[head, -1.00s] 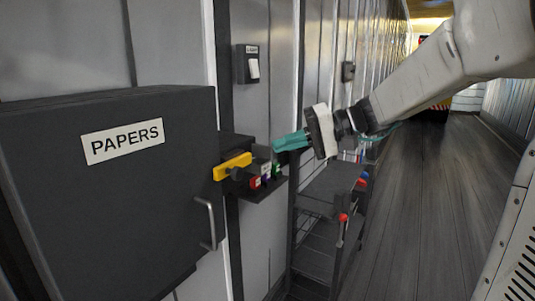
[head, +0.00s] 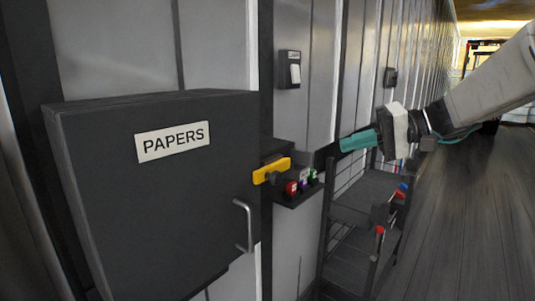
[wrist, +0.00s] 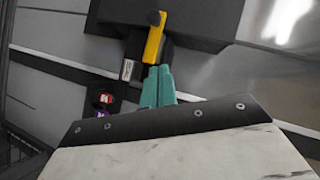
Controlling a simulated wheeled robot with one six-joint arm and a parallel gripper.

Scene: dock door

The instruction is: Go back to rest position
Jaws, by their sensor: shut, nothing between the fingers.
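My gripper (head: 358,141) has teal fingers and is in the head view, right of the control panel and above the cart. The fingers are shut together with nothing between them. In the wrist view the shut fingers (wrist: 158,86) show below the yellow handle (wrist: 154,37). In the head view the yellow handle (head: 272,170) sits on the panel between the papers box and the coloured buttons (head: 302,184). My gripper is apart from the handle and buttons in the head view.
A dark box labelled PAPERS (head: 155,200) with a metal handle (head: 243,226) is on the left. A light switch (head: 290,69) is on the wall. A dark cart (head: 363,200) stands below my gripper. Open floor (head: 460,220) lies to the right.

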